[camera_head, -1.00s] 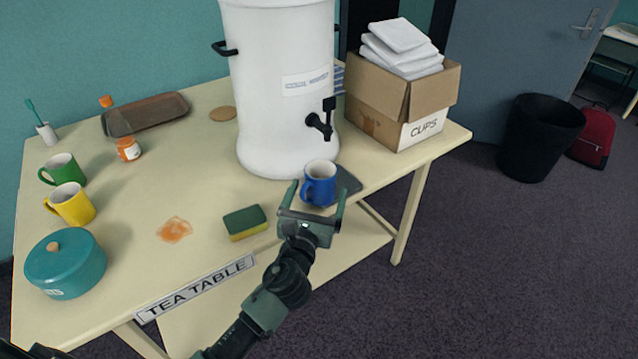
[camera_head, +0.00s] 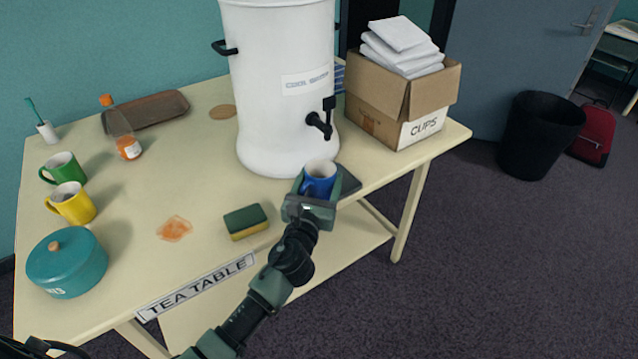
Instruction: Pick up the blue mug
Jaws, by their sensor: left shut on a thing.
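The blue mug (camera_head: 319,180) stands upright below the tap of the white urn, near the table's front edge. My left gripper (camera_head: 318,192) reaches it from the front and is shut on it. The gripper's fingers hide the mug's sides and lower part. I cannot tell whether the mug's base still touches the surface beneath it. My right gripper is not in view.
The white urn (camera_head: 280,100) stands just behind the mug, its black tap (camera_head: 320,124) close above. A dark flat pad (camera_head: 349,182) lies beside the mug. A sponge (camera_head: 245,221) lies to the left. A cups box (camera_head: 401,105) stands right.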

